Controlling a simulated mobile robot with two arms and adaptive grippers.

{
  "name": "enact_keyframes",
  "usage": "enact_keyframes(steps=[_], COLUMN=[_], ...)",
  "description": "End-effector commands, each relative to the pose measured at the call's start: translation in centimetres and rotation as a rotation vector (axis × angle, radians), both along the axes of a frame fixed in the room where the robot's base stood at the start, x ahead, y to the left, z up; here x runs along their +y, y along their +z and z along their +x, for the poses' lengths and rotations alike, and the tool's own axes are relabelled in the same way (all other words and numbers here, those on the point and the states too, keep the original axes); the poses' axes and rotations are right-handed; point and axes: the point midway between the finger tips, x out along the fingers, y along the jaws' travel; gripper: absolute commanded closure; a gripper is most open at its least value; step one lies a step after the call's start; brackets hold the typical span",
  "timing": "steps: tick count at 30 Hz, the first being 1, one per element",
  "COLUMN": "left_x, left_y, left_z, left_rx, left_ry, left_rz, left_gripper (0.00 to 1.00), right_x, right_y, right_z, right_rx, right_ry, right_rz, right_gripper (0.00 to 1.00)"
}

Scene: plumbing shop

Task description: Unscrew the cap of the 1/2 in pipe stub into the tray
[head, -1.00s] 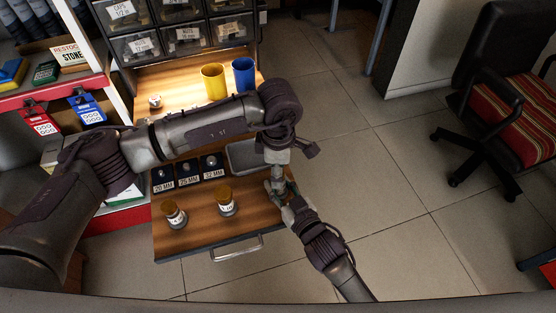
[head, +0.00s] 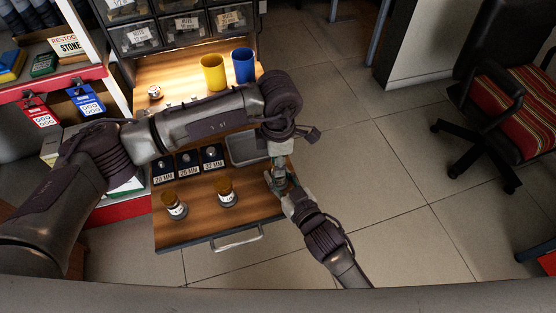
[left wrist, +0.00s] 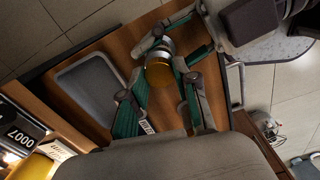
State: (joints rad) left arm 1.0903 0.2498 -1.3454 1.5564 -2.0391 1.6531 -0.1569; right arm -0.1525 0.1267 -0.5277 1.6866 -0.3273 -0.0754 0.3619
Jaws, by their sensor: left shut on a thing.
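A pipe stub with an amber cap (left wrist: 159,73) and a silvery body (left wrist: 157,50) is between my grippers, over the right end of the wooden surface. My left gripper (left wrist: 163,82) comes from above, shut on the cap, its green-padded fingers on either side. In the head view the left gripper (head: 278,160) hides most of the cap. My right gripper (head: 281,185) comes from the lower right, its fingers closed around the stub's body. The grey tray (head: 240,158) lies just left of the grippers, partly behind my left arm; it looks empty in the left wrist view (left wrist: 95,92).
Two other amber-capped stubs stand on the surface, one at left (head: 175,206) and one in the middle (head: 227,193). Dark blocks labelled 20, 25 and 32 MM (head: 189,165) stand behind them. A yellow cup (head: 213,73) and a blue cup (head: 243,66) stand farther back.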

Motion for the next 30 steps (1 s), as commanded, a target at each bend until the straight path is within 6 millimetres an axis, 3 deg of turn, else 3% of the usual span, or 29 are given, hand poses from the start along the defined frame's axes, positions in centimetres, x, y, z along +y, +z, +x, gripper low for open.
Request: enact_keyframes(steps=[18,30], left_x=[-0.1,-0.1], left_y=[-0.1,1.1], left_z=[-0.2,-0.2], left_rx=[0.006,0.004], left_ry=[-0.001,-0.001], left_rz=[-0.001,-0.001], left_gripper=[1.0,1.0], right_x=[0.0,0.0], right_y=[0.0,0.0], right_z=[0.1,0.1], right_rx=[0.0,0.0], right_ry=[-0.001,-0.001], right_rz=[0.0,0.0], right_gripper=[1.0,1.0])
